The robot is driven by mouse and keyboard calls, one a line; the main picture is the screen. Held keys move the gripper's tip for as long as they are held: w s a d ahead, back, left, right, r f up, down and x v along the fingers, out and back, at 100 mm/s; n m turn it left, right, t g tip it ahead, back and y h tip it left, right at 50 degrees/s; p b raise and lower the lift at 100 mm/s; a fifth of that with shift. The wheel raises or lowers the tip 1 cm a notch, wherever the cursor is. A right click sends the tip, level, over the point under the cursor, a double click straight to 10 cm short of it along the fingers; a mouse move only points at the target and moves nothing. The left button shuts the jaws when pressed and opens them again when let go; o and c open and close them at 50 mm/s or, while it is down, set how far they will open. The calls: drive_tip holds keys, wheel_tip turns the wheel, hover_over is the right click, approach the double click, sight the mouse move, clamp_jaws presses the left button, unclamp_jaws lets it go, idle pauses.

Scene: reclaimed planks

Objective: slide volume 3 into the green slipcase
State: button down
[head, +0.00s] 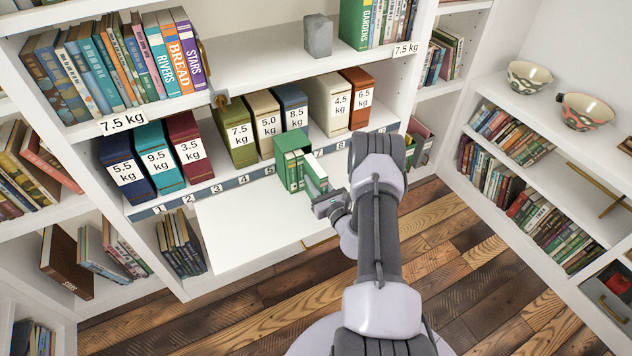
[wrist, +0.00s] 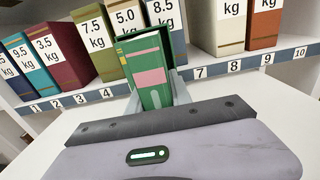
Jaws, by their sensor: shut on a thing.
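The green slipcase (head: 288,142) stands at the back of the white pull-out board, in front of the shelf's number strip; green volumes show in its open front. My gripper (head: 323,195) is in front of it, shut on a green book, taken as volume 3 (head: 316,183). In the wrist view the held volume (wrist: 151,66) shows a green face with pink bands and stands upright between the fingers of my gripper (wrist: 158,94). Dark green slipcase walls (wrist: 178,38) show behind and beside it. The volume is at the slipcase's mouth; how deep it sits inside is hidden.
Weight-marked boxes stand behind on the numbered shelf, including an olive 7.5 kg box (head: 236,132) and an orange 6.5 kg box (head: 359,97). The white board (head: 250,228) is bare left of the slipcase. Bookshelves with bowls (head: 586,112) stand at right.

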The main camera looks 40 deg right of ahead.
drive_tip(key=shift+w+d, duration=0.1)
drive_tip(key=shift+w, duration=0.2)
drive_tip(key=c, duration=1.1)
unclamp_jaws()
drive_tip(key=p+v, duration=0.5)
drive_tip(key=v, duration=1.2)
drive_tip(key=shift+s, duration=0.25)
drive_tip(key=shift+c, duration=0.3)
